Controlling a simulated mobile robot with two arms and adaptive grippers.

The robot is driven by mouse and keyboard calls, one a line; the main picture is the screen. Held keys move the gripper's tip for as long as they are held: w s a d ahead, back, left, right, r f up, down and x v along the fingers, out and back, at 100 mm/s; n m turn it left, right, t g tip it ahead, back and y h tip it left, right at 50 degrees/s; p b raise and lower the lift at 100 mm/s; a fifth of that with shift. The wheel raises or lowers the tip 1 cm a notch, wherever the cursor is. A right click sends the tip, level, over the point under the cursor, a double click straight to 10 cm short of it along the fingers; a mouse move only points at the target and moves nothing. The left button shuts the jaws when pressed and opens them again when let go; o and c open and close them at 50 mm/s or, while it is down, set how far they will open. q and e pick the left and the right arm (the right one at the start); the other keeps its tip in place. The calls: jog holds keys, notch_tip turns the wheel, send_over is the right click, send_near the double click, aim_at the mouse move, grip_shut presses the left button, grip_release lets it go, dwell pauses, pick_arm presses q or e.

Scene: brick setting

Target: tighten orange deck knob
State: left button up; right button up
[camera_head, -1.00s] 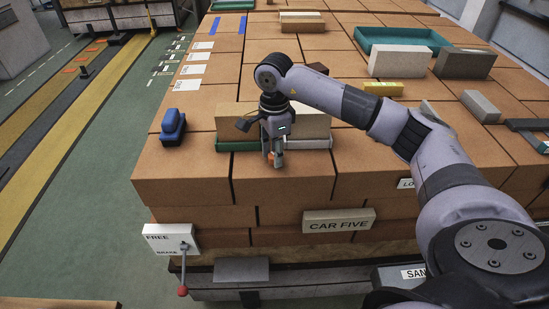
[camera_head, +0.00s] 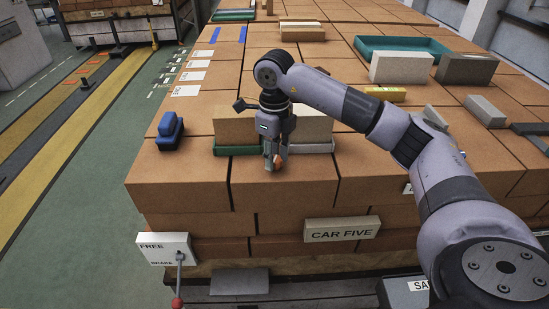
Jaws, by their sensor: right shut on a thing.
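The orange deck knob (camera_head: 280,161) shows as a small orange patch at my right gripper's fingertips, near the front edge of the brick deck. My right gripper (camera_head: 272,163) points down and is shut on the knob; the fingers hide most of it. The gripper stands in front of two blocks, a tan one (camera_head: 236,127) on a green tray (camera_head: 237,151) and a paler one (camera_head: 312,122) on a light tray (camera_head: 310,147). My left gripper is not in view.
A blue brush-like block (camera_head: 170,131) lies to the left. A teal tray (camera_head: 403,46), grey blocks (camera_head: 466,69) and a yellow block (camera_head: 386,93) lie further back right.

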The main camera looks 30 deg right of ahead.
aim_at(275, 158)
jog(key=m+b, duration=0.1)
jog(key=m, duration=0.8)
jog(key=shift+d+r+m, duration=0.1)
jog(key=shift+m, duration=2)
jog(key=o, duration=1.1)
jog(key=shift+o, duration=0.2)
notch_tip(275, 158, up, 12)
